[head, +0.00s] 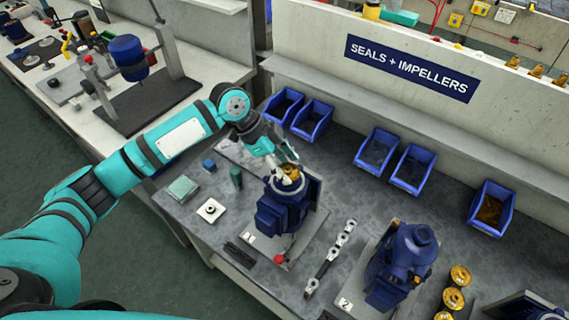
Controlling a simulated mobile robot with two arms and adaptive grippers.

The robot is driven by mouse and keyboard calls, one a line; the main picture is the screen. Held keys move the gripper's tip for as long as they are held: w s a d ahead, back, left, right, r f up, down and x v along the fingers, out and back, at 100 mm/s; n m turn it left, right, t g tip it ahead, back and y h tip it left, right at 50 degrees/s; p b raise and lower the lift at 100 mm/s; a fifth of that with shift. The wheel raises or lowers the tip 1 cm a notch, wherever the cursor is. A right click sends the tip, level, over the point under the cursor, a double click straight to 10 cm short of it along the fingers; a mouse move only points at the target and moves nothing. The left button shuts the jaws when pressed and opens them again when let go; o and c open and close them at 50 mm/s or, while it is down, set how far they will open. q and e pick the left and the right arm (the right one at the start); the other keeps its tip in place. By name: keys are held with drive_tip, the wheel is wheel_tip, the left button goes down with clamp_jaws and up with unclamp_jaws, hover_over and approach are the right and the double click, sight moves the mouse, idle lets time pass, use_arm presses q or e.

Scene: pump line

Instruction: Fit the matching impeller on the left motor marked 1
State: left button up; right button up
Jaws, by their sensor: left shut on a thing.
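The left motor (281,212) is a dark blue unit standing upright on a pale base plate, with a small white label (250,238) at its front corner. A brass impeller (292,172) is at the top of this motor. My left gripper (284,174) reaches down from the upper left and is shut on the impeller. Whether the impeller is seated or held just above the shaft I cannot tell, as the fingers hide part of it. Several more brass impellers (460,275) lie at the lower right. My right gripper is out of view.
A second blue motor (402,258), labelled 2, stands to the right. A metal bar with holes (330,258) lies between the motors. A red knob (279,259) sits by the left motor's base. Blue bins (375,150) line the back, below a shelf.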

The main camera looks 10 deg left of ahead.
use_arm(q)
drive_tip(key=shift+f, duration=0.2)
drive_tip(key=o, duration=1.6)
wheel_tip(320, 180, up, 9)
drive_tip(key=p, duration=0.8)
